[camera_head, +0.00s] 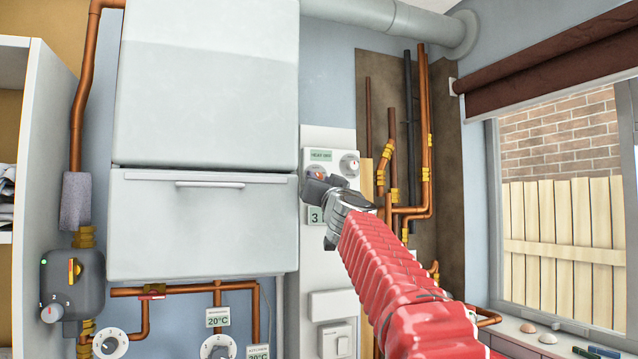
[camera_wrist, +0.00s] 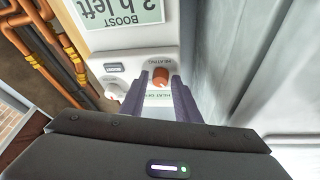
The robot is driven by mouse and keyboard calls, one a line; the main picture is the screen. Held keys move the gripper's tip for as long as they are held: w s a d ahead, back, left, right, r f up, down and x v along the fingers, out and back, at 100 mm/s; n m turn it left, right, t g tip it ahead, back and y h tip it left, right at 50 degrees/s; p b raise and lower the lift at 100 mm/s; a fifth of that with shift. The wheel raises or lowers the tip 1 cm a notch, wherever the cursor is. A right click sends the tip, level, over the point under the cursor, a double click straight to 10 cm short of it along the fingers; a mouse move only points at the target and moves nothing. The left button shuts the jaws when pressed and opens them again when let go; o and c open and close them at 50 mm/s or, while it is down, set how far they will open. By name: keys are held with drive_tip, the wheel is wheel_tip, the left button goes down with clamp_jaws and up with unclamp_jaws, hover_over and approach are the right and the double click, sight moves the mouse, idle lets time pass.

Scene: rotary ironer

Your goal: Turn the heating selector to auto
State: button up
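The heating selector is a small orange-brown knob (camera_wrist: 160,78) on a white control panel (camera_wrist: 133,62), under the word HEATING in the wrist view. In the head view it is partly hidden behind my gripper (camera_head: 314,186). A green label by the knob appears to read HEAT OFF (camera_head: 320,155). In the wrist view my gripper's two dark fingers (camera_wrist: 160,90) stand on either side of the knob, with a narrow gap showing. I cannot tell how deep the fingertips reach. The gripper is open.
A white knob (camera_head: 349,165) sits beside the selector. A green display (camera_wrist: 120,22) reads BOOST and "3 h left". A large white boiler casing (camera_head: 205,100) stands close on the left. Copper pipes (camera_head: 424,140) run on the right, before a window (camera_head: 560,200).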

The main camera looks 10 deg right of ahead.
drive_tip(key=shift+o, duration=1)
drive_tip(key=shift+s+f, duration=0.3)
drive_tip(key=shift+s, duration=0.35)
